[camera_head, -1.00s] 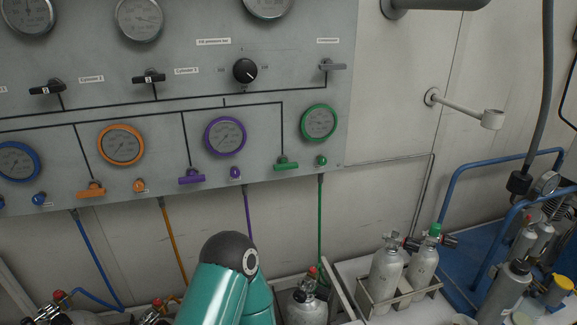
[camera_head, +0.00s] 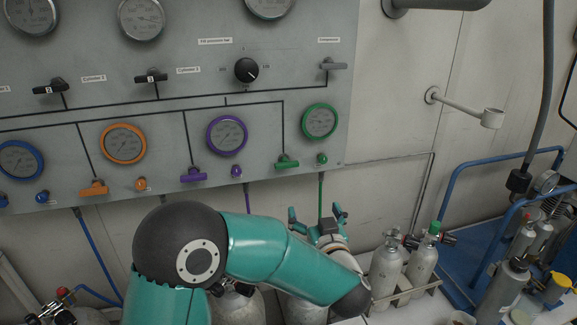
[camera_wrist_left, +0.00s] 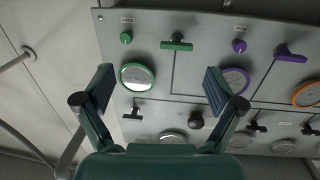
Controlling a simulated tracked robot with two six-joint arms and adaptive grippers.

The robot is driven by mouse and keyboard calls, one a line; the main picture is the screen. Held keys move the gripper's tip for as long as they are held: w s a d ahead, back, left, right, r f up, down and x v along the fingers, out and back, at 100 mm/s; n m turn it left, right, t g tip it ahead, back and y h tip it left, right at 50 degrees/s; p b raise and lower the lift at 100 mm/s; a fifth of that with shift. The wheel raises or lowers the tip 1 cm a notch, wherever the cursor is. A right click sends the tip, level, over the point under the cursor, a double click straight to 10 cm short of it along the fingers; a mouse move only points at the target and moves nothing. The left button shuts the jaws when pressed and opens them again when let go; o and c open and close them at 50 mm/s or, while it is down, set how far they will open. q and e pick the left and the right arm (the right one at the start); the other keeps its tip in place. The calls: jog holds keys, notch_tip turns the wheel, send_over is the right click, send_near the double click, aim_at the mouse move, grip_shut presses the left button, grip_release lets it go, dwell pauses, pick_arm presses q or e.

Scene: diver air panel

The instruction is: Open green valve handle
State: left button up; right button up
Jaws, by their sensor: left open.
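The green valve handle (camera_head: 287,162) is a small horizontal T-bar low on the right of the grey panel, left of and below the green-rimmed gauge (camera_head: 319,122). The handle also shows in the left wrist view (camera_wrist_left: 176,43), near the top between and beyond the fingers. My left gripper (camera_head: 318,214) is open and empty, below the handle and a little to its right, apart from it. In the left wrist view its two fingers (camera_wrist_left: 160,85) are spread wide toward the panel. My right gripper is out of view.
A small green knob (camera_head: 322,159) is right of the handle. The purple handle (camera_head: 193,175) is to its left. A green hose (camera_head: 320,195) hangs below the panel. Cylinders in a rack (camera_head: 404,290) stand lower right. The wall right of the panel is mostly bare.

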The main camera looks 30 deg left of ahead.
aim_at(288, 167)
pick_arm(q)
jog(key=shift+n+g+y, duration=0.5)
jog(key=shift+n+y, duration=0.1)
jog(key=shift+y, duration=0.2)
jog(key=r+p+x, duration=0.1)
jog(key=x, duration=0.4)
jog(key=s+r+p+x, duration=0.1)
jog(key=p+x, duration=0.1)
jog(key=x, duration=0.4)
jog(key=a+r+p+x, duration=0.1)
jog(key=x, duration=0.4)
jog(key=shift+a, duration=0.35)
jog(key=shift+c, duration=0.4)
